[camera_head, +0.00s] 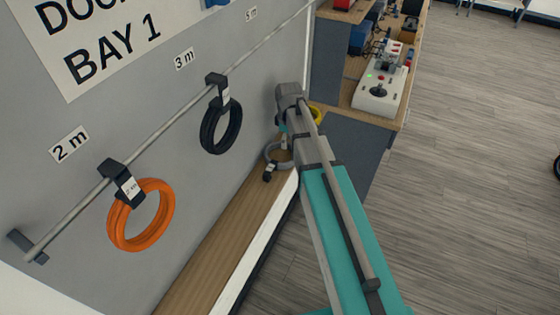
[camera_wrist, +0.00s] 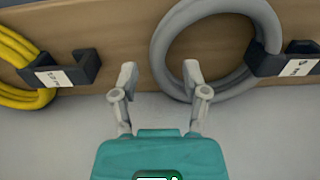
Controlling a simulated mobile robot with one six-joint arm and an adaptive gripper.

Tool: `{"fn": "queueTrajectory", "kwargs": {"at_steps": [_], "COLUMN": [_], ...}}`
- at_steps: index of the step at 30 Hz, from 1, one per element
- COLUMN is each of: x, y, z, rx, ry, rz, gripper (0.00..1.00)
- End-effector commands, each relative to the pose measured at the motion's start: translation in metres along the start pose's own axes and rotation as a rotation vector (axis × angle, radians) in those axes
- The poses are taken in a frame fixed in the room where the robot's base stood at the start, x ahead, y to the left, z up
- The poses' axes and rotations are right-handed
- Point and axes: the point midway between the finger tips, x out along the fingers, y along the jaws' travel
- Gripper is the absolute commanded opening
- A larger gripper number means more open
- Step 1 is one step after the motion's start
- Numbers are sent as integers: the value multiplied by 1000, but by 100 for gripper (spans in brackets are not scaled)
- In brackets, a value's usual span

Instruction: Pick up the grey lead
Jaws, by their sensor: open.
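The grey lead is a round coil with a black labelled clip, at the wooden ledge. In the wrist view the lead (camera_wrist: 163,48) is at the upper right, its clip (camera_wrist: 270,63) on its right side. In the head view the lead (camera_head: 267,153) is small and partly hidden by my arm. My gripper's fingers are mostly hidden in the head view.
A yellow coil (camera_wrist: 25,97) with a black clip is left of my gripper. An orange coil (camera_head: 120,235) and a black coil (camera_head: 205,128) hang from a rail (camera_head: 150,142) on the grey board. A workbench (camera_head: 350,92) stands beyond. Open floor (camera_head: 470,200) lies right.

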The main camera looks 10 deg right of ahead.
Motion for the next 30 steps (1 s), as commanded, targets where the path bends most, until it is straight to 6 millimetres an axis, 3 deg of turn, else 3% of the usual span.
{"fn": "queueTrajectory", "kwargs": {"at_steps": [8,28,30], "x": [19,19,19], "y": [0,0,0], "z": [0,1,1], "rx": [1,1,1], "ry": [0,0,0], "rz": [0,0,0], "gripper": [59,59,47]}}
